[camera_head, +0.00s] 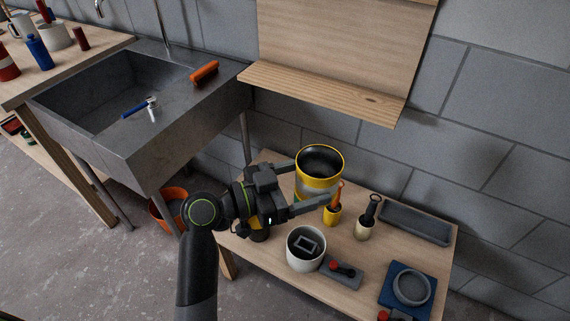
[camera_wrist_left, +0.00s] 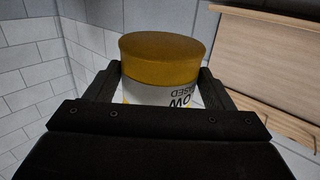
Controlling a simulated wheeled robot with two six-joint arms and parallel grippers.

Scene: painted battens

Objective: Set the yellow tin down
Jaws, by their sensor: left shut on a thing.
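The yellow tin (camera_head: 319,187) has a dark top, a yellow rim and a pale grey label band. My left gripper (camera_head: 309,187) reaches in from the left in the head view, with a finger on either side of the tin, shut on it. In the left wrist view the tin (camera_wrist_left: 160,72) sits between the fingertips, a yellow end up and its lettering upside down. The tin is over the back left of the low wooden table (camera_head: 285,278). I cannot tell whether its base touches the tabletop. My right gripper is out of view.
Near the tin stand a small yellow pot (camera_head: 332,216) with an orange-handled tool, a cream pot (camera_head: 364,228) with a brush and a white pot (camera_head: 306,249). A grey tray (camera_head: 416,222) lies at the back right. A wooden shelf (camera_head: 320,94) overhangs behind; a sink (camera_head: 135,130) is left.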

